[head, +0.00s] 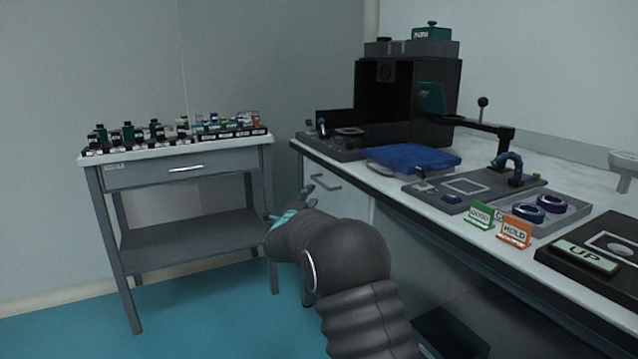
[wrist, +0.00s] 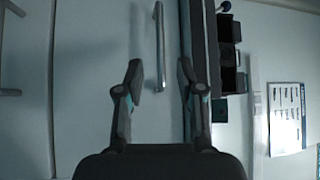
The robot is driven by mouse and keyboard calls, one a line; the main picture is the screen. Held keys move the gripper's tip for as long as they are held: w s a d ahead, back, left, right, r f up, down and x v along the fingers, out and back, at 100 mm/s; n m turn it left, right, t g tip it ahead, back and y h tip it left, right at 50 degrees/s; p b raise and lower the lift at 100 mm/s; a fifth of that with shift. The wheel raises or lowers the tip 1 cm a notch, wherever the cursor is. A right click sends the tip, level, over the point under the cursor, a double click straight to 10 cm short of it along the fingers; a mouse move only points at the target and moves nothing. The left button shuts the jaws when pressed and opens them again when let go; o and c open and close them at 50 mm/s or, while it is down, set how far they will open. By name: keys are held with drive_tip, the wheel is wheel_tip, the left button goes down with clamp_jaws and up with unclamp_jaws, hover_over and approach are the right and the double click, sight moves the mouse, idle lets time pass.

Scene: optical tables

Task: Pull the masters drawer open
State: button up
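A pale drawer front (head: 350,198) with a bar handle (head: 325,181) is at the left end of the bench. No name is readable on it, so I cannot confirm it is the masters drawer. It looks shut. My gripper (head: 291,201) is in front of this end of the bench. In the wrist view my gripper (wrist: 159,78) is open and empty, its fingers on either side of the line of a metal bar handle (wrist: 159,48). The handle shows between and beyond the fingertips; I cannot tell how far away it is. My arm hides the lower bench front.
A grey cart (head: 185,172) with its own handled drawer and several small bottles on top stands at the left. The bench top (head: 385,190) carries a blue cloth (head: 412,158), fixtures and sign cards. Blue floor (head: 210,310) is clear between.

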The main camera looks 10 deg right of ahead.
sight(319, 181)
drive_tip(key=p+x, duration=0.1)
drive_tip(key=x, duration=0.8)
drive_tip(key=shift+w+d, duration=0.1)
drive_tip(key=shift+w, duration=0.15)
drive_tip(key=shift+r, duration=0.1)
clamp_jaws()
